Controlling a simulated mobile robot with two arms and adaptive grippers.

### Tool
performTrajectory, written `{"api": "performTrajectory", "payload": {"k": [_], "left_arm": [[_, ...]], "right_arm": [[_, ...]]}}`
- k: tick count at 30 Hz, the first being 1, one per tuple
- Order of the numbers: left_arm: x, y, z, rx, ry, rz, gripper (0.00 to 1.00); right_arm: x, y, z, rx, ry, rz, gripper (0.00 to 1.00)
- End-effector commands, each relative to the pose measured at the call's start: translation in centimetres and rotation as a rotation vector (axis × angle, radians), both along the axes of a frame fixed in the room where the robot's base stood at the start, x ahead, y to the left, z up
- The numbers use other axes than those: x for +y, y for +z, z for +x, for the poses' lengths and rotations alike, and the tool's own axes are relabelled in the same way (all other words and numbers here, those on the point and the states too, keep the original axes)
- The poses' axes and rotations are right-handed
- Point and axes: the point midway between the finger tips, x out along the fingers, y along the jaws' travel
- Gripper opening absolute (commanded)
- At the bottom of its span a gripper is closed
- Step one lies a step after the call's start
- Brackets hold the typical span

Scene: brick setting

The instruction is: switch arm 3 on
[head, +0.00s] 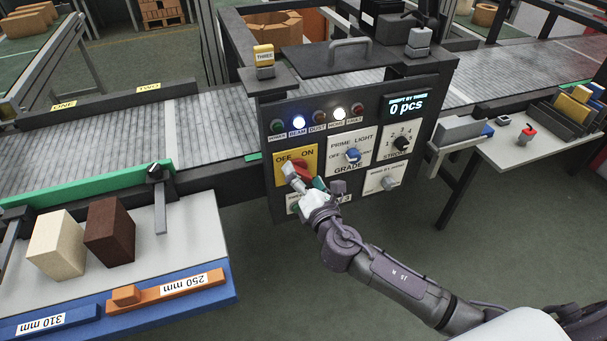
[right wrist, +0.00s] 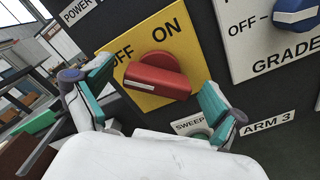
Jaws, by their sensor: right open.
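The red rotary switch (head: 303,168) sits on a yellow OFF/ON plate (head: 311,153) on the dark control panel. In the right wrist view the red switch (right wrist: 155,76) lies across the plate, its white mark on the left, OFF side. The ARM 3 label (right wrist: 268,122) is below right of the plate, beside a partly hidden SWEEP label (right wrist: 188,126). My right gripper (right wrist: 158,76) is open, one teal finger on each side of the switch, with gaps seeming to remain; contact is unclear. In the head view my right gripper (head: 305,180) covers part of the plate. My left gripper is out of view.
The panel also holds a blue GRADE knob (head: 353,155), a black knob (head: 401,143), and a lamp row with two lit white. The display (head: 406,105) reads 0 pcs. A conveyor (head: 110,140) passes behind; a tray at left holds two blocks (head: 110,231).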

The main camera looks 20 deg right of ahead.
Motion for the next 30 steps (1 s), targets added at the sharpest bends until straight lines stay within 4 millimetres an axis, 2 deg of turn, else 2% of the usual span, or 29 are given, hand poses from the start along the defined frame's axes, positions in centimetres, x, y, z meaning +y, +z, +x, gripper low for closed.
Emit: {"api": "performTrajectory", "payload": {"k": [2,12,22,30], "left_arm": [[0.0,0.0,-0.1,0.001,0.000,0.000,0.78],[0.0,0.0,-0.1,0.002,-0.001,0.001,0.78],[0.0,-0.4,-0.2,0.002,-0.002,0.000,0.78],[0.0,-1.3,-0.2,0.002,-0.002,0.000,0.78]], "right_arm": [[0.0,0.0,0.0,0.000,0.000,0.000,0.93],[0.0,0.0,0.0,0.000,-0.001,0.000,0.36],[-0.1,-0.1,0.0,0.002,-0.003,0.048,0.36],[-0.2,-0.3,0.0,0.006,-0.005,0.221,0.36]]}}
